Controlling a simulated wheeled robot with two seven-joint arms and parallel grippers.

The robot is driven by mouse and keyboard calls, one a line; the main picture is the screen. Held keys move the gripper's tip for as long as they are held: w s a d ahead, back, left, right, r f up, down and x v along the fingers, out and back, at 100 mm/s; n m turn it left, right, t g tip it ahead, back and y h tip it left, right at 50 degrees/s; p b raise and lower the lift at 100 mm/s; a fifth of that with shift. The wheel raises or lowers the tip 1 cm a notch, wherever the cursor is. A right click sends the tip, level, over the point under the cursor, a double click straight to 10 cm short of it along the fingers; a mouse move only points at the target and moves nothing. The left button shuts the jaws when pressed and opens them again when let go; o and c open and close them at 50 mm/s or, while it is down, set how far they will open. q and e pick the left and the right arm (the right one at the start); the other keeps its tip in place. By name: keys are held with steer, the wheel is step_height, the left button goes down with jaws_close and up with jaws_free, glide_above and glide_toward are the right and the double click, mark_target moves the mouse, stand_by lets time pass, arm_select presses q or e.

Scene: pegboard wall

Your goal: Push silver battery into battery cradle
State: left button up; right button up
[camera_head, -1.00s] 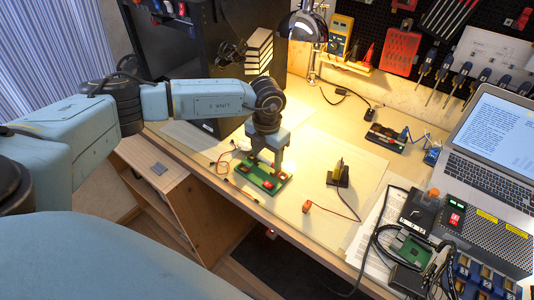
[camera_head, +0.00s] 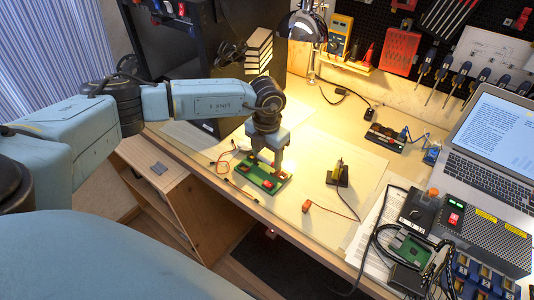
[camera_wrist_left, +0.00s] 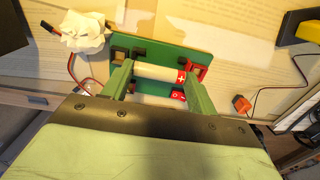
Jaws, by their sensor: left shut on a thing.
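The silver battery (camera_wrist_left: 158,73) has a pale body and a red end with a white plus sign. In the left wrist view it spans the gap between the two fingers of my left gripper (camera_wrist_left: 160,88), which is shut on it. It lies over the green battery cradle board (camera_wrist_left: 184,50), which has red and dark end pieces. I cannot tell whether the battery is fully seated. In the head view my left gripper (camera_head: 267,163) points down at the board (camera_head: 248,177), and its fingers hide most of the battery. My right gripper is not in view.
A crumpled white object (camera_wrist_left: 84,32) and thin wires lie beside the board. The table's front edge is close to the board. A laptop (camera_head: 490,130) and electronics fill the right side.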

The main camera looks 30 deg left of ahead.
mark_target(267, 158)
arm_select(q)
steer(key=shift+f, duration=0.35)
stand_by(0.4)
steer(key=o, duration=1)
steer(key=shift+o, duration=0.2)
steer(key=shift+r+p, duration=1)
steer(key=shift+r, duration=0.55)
steer(key=shift+r+p, duration=0.8)
steer(key=shift+r, duration=0.25)
steer(key=shift+f, duration=0.1)
